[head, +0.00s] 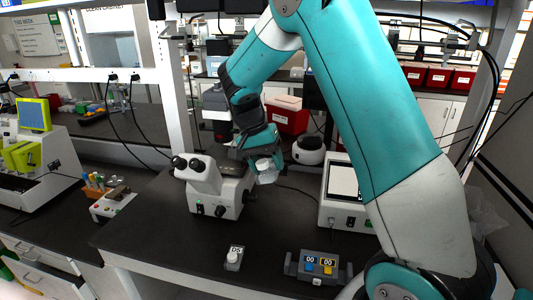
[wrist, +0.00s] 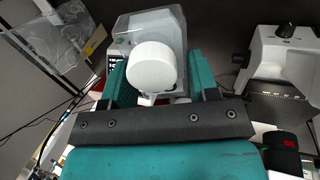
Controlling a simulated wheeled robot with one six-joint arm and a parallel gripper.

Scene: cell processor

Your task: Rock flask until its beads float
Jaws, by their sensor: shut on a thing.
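My gripper (head: 266,157) is shut on a clear flask (head: 266,173) and holds it in the air above the dark bench. In the wrist view, the gripper (wrist: 155,75) has its two teal fingers on either side of the flask. The flask's round white cap (wrist: 151,67) faces the wrist camera, and its clear body (wrist: 169,22) shows behind the cap. The flask looks tilted. Its contents are too small or hidden to tell, so I cannot see whether any beads float.
A white microscope (head: 216,188) stands just left of the flask. A white box with a screen (head: 343,190) stands to its right.

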